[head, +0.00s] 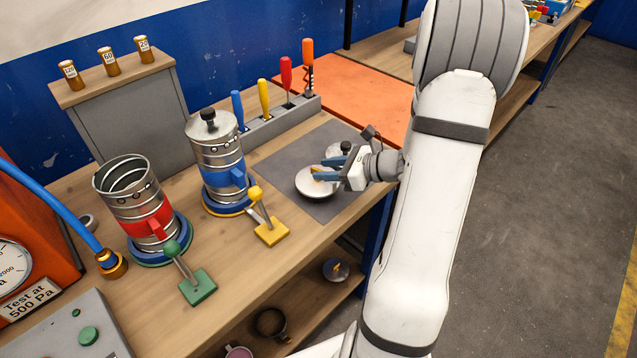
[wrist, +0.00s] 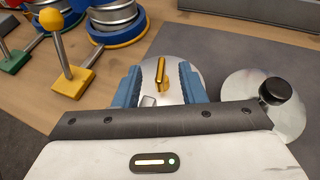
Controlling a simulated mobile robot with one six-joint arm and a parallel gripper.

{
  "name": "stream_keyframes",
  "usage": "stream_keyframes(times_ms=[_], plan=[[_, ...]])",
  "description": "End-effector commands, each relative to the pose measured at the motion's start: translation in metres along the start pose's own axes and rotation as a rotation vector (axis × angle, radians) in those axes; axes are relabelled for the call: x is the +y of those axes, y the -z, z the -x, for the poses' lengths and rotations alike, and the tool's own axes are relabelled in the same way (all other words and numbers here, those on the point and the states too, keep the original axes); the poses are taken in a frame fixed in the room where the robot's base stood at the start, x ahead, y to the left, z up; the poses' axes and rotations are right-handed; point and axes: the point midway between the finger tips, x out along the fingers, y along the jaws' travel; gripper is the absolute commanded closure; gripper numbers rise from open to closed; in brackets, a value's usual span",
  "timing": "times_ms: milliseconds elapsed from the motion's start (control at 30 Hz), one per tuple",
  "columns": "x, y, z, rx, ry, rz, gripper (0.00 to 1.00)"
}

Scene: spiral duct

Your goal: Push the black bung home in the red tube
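The red tube (head: 145,205), a metal spiral duct with a red band, stands open-topped in a green ring at the left. The black bung, a metal disc with a black knob (head: 346,148), lies on the grey mat; it also shows at the right of the wrist view (wrist: 270,95), beside my gripper. My gripper (head: 327,168) is open over another metal disc with a brass handle (head: 314,183). In the wrist view its blue fingers (wrist: 158,88) stand either side of the brass handle (wrist: 160,75), with gaps on both sides.
A blue-banded tube (head: 222,170), capped by a disc with a black knob, stands between the red tube and the mat. Green (head: 197,287) and yellow (head: 270,232) levers stand in front. A rack of coloured tools (head: 285,115) is behind. The mat's front part is clear.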

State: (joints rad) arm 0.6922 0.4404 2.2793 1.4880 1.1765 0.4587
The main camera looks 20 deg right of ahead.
Motion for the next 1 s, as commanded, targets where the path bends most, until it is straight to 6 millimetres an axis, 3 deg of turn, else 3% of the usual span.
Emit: stream_keyframes(times_ms=[200, 467, 900, 1000], plan=[[-0.001, 0.001, -0.026, 0.001, -0.001, 0.001, 0.63], [-0.001, 0.002, -0.029, 0.001, 0.001, 0.001, 0.63], [-0.001, 0.002, -0.028, 0.001, 0.001, 0.001, 0.99], [-0.001, 0.002, -0.028, 0.001, 0.001, 0.001, 1.0]])
